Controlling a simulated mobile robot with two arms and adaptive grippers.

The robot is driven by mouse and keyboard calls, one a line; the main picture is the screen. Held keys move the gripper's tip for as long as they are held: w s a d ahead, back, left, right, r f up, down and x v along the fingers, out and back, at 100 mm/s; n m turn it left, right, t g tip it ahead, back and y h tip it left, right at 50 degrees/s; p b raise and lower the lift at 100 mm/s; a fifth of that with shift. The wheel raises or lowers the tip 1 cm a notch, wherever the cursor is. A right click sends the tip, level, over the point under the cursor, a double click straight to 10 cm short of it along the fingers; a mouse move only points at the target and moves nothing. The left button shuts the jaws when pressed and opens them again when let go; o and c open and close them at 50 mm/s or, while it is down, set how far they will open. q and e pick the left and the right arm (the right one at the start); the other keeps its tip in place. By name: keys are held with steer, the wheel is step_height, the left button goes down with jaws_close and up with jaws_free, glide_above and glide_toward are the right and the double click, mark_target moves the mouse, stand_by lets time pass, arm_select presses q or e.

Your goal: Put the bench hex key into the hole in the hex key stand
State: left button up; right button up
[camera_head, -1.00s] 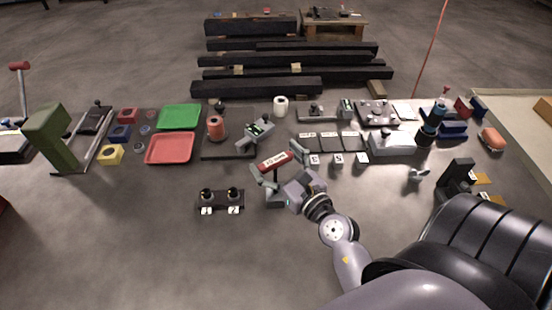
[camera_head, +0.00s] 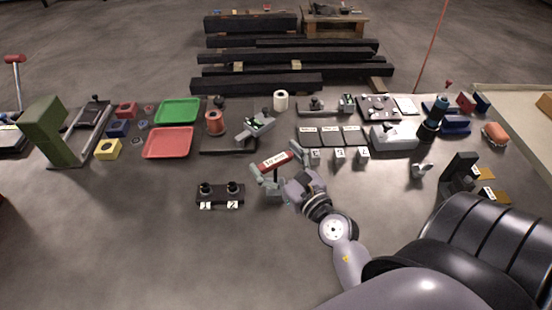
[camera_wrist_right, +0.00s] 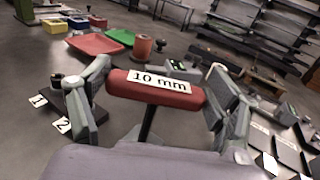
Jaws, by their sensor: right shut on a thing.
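The hex key has a red T-handle (camera_wrist_right: 155,90) labelled "10 mm" and a black shaft (camera_wrist_right: 147,124) pointing down. Its handle also shows in the head view (camera_head: 274,162). My right gripper (camera_head: 277,173) is shut on the hex key, with its fingers at both ends of the handle in the wrist view (camera_wrist_right: 162,95). The shaft's lower end is hidden behind my gripper. My left gripper is not in view.
A black block (camera_head: 220,194) with two dark posts, labelled 1 and 2, stands just left of my gripper. Small numbered blocks (camera_head: 339,156) are to the right. A grey clamp-like fixture (camera_head: 255,126) and an orange spool (camera_head: 214,123) stand behind. The front table is clear.

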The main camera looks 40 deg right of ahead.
steer(key=shift+f+b, duration=0.5)
steer(key=shift+f, duration=0.15)
steer(key=o, duration=1.6)
steer(key=shift+o, duration=0.2)
steer(key=shift+s, duration=0.1)
steer(key=s, duration=1.2)
steer(key=shift+a+r, duration=0.15)
